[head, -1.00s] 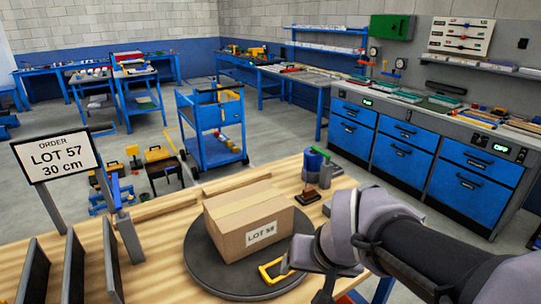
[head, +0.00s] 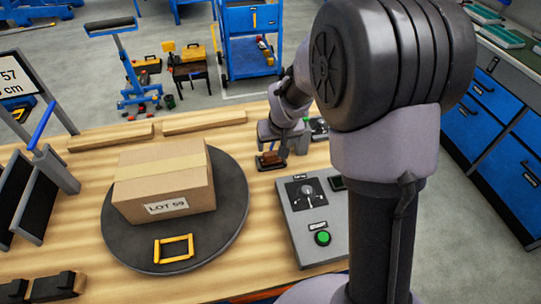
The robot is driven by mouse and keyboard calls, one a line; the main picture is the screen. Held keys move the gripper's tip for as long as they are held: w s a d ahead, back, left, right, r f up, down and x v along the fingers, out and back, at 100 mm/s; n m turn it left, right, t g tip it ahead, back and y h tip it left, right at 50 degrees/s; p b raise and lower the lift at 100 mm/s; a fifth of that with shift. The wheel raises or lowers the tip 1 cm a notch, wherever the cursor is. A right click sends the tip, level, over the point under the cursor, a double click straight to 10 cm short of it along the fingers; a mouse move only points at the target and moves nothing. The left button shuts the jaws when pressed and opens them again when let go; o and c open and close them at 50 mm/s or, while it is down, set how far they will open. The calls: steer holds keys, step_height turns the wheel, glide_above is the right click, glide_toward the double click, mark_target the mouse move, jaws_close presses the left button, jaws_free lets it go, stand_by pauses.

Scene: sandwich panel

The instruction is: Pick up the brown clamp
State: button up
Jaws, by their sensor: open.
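The brown clamp (head: 271,158) is a small brown block on a dark base, lying on the wooden table right of the turntable. My gripper (head: 279,147) is open and points down at the clamp, at its upper right side. The fingers are small and partly hidden, so I cannot tell whether they straddle or touch the clamp.
A cardboard box (head: 163,181) labelled LOT 59 and a yellow frame (head: 173,249) lie on the dark turntable (head: 228,228). A grey control box (head: 306,228) with a green button stands close in front of my gripper. Wooden strips (head: 110,137) line the far edge.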

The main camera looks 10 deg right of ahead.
mark_target(271, 155)
steer(key=b+x, duration=0.1)
steer(key=x, duration=0.4)
steer(key=shift+d+f, duration=0.1)
steer(key=shift+f, duration=0.15)
steer(key=b+x, duration=0.1)
steer(key=x, duration=0.2)
steer(key=b+x, duration=0.1)
steer(key=x, duration=0.1)
steer(key=shift+w+a+b, duration=0.1)
steer(key=shift+a+b, duration=0.2)
steer(key=shift+b, duration=0.05)
steer(key=shift+w+f, duration=0.15)
steer(key=shift+c, duration=0.9)
steer(key=c, duration=1.3)
step_height(271, 155, up, 15)
steer(key=p, duration=0.7)
steer(key=shift+p, duration=0.3)
